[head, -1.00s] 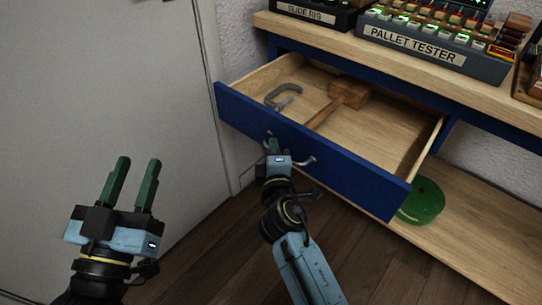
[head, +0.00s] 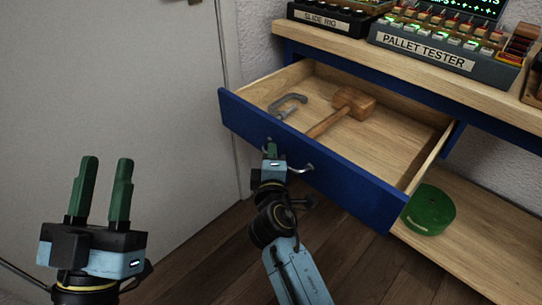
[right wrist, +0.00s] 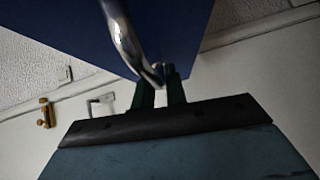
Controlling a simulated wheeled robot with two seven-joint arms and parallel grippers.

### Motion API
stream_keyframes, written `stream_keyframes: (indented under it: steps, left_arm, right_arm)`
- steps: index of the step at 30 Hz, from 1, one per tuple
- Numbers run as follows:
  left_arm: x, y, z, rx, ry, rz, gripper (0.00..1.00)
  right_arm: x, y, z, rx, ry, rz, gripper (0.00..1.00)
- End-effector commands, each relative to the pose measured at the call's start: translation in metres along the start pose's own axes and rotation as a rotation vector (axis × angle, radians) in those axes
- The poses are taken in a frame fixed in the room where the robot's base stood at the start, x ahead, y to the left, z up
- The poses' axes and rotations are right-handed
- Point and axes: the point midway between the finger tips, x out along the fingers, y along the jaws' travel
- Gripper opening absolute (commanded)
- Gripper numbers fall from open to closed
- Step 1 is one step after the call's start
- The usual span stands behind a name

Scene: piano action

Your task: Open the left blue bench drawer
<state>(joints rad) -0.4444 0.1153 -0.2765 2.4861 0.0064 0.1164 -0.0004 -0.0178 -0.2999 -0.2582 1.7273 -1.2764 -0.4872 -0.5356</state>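The blue bench drawer (head: 318,166) is pulled well out of the bench, with its light wood inside in view. A curved metal handle (head: 300,169) is on its front, and the handle also shows in the right wrist view (right wrist: 124,38). My right gripper (head: 271,150) is at the left part of this handle. In the right wrist view its green fingers (right wrist: 159,90) close around the handle's end, with a narrow gap between them. My left gripper (head: 103,165) is open and empty, in front of the pale door at lower left.
A wooden mallet (head: 345,110) and a grey clamp (head: 288,105) lie in the drawer. A green round object (head: 429,211) rests on the lower shelf (head: 470,245). The pallet tester (head: 440,50) stands on the bench top. A pale door (head: 110,80) is at left.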

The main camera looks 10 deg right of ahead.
Motion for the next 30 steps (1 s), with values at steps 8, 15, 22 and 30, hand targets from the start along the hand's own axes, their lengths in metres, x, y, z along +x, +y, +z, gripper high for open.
stream_keyframes:
  steps: [8,15,22,30]
  left_arm:
    - [0.0,0.0,0.0,0.0,-0.001,0.0,0.36]
    - [0.001,0.0,0.001,0.0,-0.016,-0.001,0.36]
    - [-0.001,-0.004,0.025,0.007,-0.209,-0.01,0.36]
    - [-0.018,-0.012,0.065,0.018,-0.496,-0.028,0.36]
  right_arm:
    - [0.0,0.0,0.0,0.0,0.002,0.001,0.32]
    - [0.0,0.003,-0.001,0.0,0.002,0.001,0.32]
    - [-0.002,0.02,-0.002,0.001,0.002,0.002,0.32]
    - [-0.003,0.044,-0.005,0.002,0.004,0.012,0.33]
